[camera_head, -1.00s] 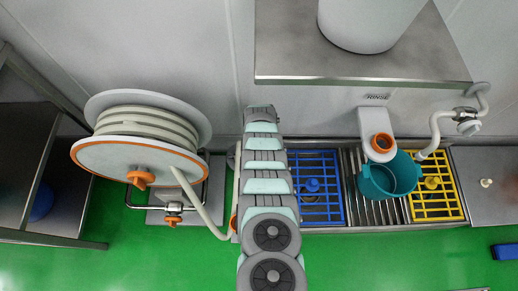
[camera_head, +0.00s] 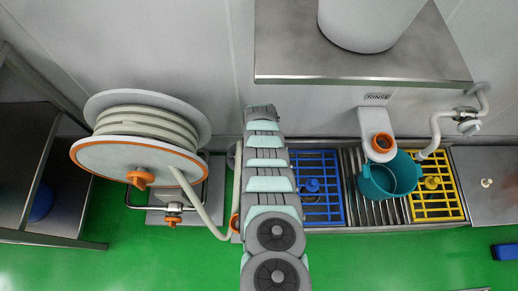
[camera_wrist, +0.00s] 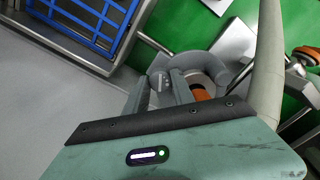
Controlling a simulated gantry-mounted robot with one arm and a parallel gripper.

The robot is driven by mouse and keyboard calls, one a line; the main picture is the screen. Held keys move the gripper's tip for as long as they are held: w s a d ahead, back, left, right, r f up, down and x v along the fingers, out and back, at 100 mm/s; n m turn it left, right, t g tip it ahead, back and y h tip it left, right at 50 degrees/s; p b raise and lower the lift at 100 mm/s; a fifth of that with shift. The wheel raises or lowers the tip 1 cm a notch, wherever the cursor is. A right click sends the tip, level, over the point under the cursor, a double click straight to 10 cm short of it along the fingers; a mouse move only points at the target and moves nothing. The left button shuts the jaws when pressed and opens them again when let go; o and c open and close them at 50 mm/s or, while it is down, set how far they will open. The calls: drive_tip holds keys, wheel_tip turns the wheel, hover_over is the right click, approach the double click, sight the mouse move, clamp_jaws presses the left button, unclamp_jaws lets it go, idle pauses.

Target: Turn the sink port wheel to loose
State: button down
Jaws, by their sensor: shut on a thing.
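An orange part (camera_wrist: 201,94), which I take to be the sink port wheel, sits by a grey round fitting (camera_wrist: 214,66) in the wrist view, mostly hidden behind my gripper. In the head view, an orange part (camera_head: 234,222) shows at the left edge of my arm, mostly covered. My gripper (camera_wrist: 172,84) is shut at this fitting, with its fingers against the part. The exact contact is hidden by the gripper body. The head view does not show the gripper, as my arm covers it.
A pale hose (camera_head: 207,214) runs from the hose reel (camera_head: 120,158) down to the orange part and passes close to my gripper. A blue grate (camera_head: 327,204), a teal bucket (camera_head: 376,184) and a yellow grate (camera_head: 448,205) line the sink. Green floor (camera_head: 400,260) is clear in front.

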drive_tip(key=c, duration=1.1)
unclamp_jaws()
drive_tip(key=shift+o, duration=0.2)
drive_tip(key=shift+r, duration=0.1)
wheel_tip(320, 180, up, 11)
drive_tip(key=p, duration=1)
drive_tip(key=shift+f+p, duration=0.2)
drive_tip(key=shift+p, duration=0.15)
